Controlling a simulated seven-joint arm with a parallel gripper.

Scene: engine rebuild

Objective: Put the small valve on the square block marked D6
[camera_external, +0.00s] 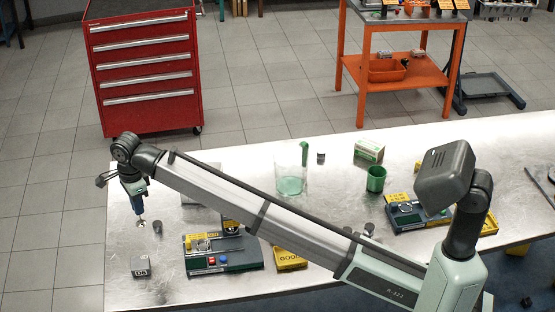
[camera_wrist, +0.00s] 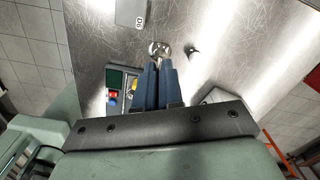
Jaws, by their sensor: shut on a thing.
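My gripper (camera_external: 138,208) is at the left end of the workbench, pointing down, with its blue fingers shut on the small valve (camera_external: 141,223). In the wrist view the fingertips (camera_wrist: 160,66) close on the valve's stem, and its round shiny head (camera_wrist: 159,47) faces away from my gripper. The valve is held above the bench. The grey square block (camera_external: 141,266) stands near the bench's front left, apart from the valve. It also shows at the top of the wrist view (camera_wrist: 130,12), with an upside-down mark that seems to read D6.
A small dark cylinder (camera_external: 158,227) stands close to the valve. A green control box (camera_external: 222,254) with buttons and yellow labels lies right of the block. A glass beaker (camera_external: 291,174) and a green cup (camera_external: 376,179) stand farther right. Bare metal surrounds the block.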

